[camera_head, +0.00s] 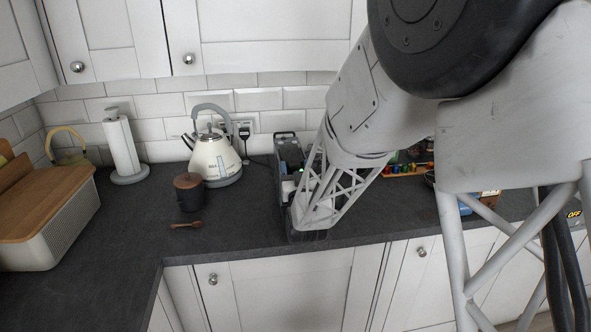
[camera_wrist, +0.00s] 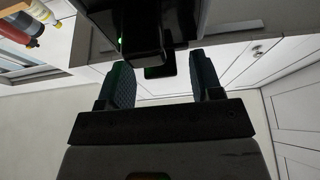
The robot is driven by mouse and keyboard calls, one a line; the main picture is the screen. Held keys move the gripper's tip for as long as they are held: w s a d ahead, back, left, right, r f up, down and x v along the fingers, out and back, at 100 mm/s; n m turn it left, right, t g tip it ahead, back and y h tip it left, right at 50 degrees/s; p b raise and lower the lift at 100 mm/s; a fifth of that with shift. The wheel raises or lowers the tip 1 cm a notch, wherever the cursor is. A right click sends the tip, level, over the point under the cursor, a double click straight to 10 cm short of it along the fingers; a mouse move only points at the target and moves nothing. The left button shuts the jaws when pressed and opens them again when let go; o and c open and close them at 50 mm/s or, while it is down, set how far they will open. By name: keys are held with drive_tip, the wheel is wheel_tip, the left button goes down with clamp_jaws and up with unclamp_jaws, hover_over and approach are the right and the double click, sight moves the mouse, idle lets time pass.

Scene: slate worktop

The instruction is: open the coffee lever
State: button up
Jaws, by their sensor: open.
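The coffee machine (camera_head: 281,163) is a dark, narrow appliance on the worktop, partly hidden behind my pale arm in the head view. A black looped part (camera_head: 284,136) shows on its top; I cannot tell whether it is the lever. In the wrist view, the machine's dark body (camera_wrist: 185,15) fills the top, with a small green light. My gripper (camera_wrist: 163,78) is open there, its two dark ribbed fingers apart. A black protruding part (camera_wrist: 158,72) of the machine lies near and between the fingertips; contact is unclear. My gripper's fingertips are hidden in the head view.
A cream kettle (camera_head: 215,158), a dark canister (camera_head: 188,191) and a wooden spoon (camera_head: 186,225) stand or lie left of the machine. Colourful capsules (camera_head: 408,168) lie to its right. The worktop's front edge is close. Open worktop lies at front left.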

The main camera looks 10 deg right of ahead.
clamp_jaws()
